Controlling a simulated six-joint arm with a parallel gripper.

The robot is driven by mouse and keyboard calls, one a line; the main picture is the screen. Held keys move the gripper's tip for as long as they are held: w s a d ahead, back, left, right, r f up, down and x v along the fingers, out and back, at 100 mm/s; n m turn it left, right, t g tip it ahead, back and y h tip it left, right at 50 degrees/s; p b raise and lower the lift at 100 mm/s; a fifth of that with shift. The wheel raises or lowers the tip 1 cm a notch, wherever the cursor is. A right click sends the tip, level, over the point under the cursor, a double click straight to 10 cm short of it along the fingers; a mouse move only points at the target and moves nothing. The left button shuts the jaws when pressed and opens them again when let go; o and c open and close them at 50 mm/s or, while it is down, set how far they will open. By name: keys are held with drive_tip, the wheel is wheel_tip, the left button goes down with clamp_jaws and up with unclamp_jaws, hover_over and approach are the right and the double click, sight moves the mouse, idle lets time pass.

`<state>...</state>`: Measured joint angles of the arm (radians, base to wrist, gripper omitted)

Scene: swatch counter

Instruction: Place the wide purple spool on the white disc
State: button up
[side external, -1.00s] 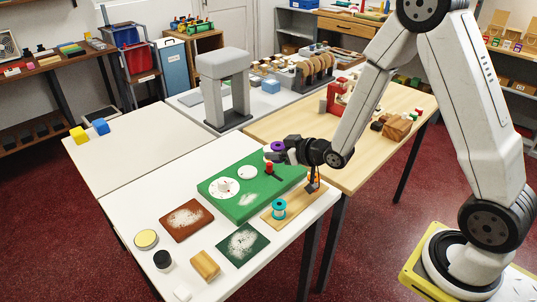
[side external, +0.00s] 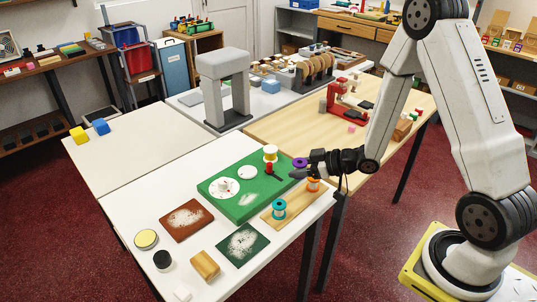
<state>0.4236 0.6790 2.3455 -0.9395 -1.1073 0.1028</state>
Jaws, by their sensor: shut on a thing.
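The purple spool (side external: 299,162) is at the fingertips of my gripper (side external: 297,171), which is shut on it. My gripper comes in from the right and hides part of the spool. They are above the right end of a wooden tray (side external: 295,200), right of the green board (side external: 238,203). A plain small white disc (side external: 247,172) lies on the green board, left of my gripper. A larger white disc (side external: 224,188) with small marks lies further left on the same board.
A teal spool (side external: 278,208) and an orange spool (side external: 313,184) stand on the wooden tray. A red peg (side external: 268,169) and a yellow-and-white spool (side external: 270,153) stand on the green board near my gripper. A grey arch (side external: 225,85) stands behind.

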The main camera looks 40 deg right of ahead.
drive_tip(key=shift+f, duration=0.1)
hover_over(297, 201)
drive_tip(key=shift+w+f, duration=0.1)
drive_tip(key=shift+f, duration=2.7)
drive_tip(key=shift+f, duration=0.15)
drive_tip(key=shift+f, duration=1.75)
drive_tip(key=shift+f, duration=0.2)
drive_tip(key=o, duration=1.2)
drive_tip(key=shift+o, duration=0.2)
drive_tip(key=shift+r, duration=0.1)
drive_tip(key=shift+v, duration=3.85)
